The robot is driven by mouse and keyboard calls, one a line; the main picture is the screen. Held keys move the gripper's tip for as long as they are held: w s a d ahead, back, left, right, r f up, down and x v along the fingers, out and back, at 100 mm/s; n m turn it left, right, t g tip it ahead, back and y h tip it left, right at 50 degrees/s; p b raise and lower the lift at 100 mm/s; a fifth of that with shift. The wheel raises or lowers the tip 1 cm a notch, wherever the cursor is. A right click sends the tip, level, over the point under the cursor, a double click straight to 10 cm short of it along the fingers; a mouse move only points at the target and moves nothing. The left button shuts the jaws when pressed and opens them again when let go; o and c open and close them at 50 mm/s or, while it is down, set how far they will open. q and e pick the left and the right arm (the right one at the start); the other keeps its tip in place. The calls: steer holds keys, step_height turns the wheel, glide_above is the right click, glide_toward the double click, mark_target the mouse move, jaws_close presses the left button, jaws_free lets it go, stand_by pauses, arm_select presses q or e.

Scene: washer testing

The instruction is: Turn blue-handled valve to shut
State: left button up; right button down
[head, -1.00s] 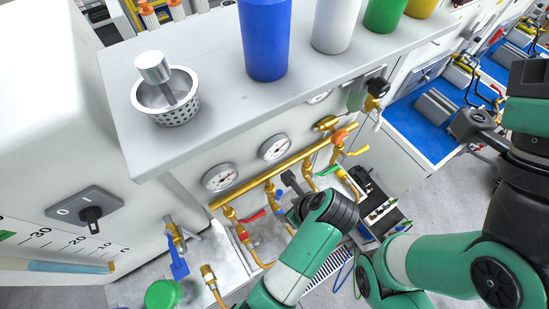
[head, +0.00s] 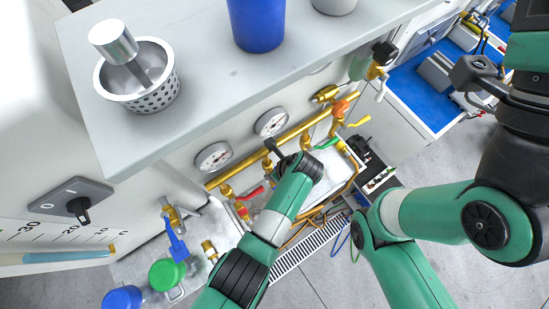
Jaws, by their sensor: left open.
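No blue handle shows on the pipe; my left wrist covers part of this row. Another valve with a long blue lever (head: 177,243) hangs at the lower left, apart from the gripper. My right gripper (head: 470,75) is at the right, its jaws unclear.
Two round gauges (head: 213,158) sit above the pipe. A shelf edge overhangs it, carrying a perforated metal basket (head: 155,98) and a blue cylinder (head: 257,25). A green-capped container (head: 166,272) stands at the lower left. Grey floor is clear at the lower right.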

arm_select(q)
steer(key=shift+w+a+f, duration=0.1)
steer(key=shift+f, duration=0.15)
jaws_close()
stand_by(1.3)
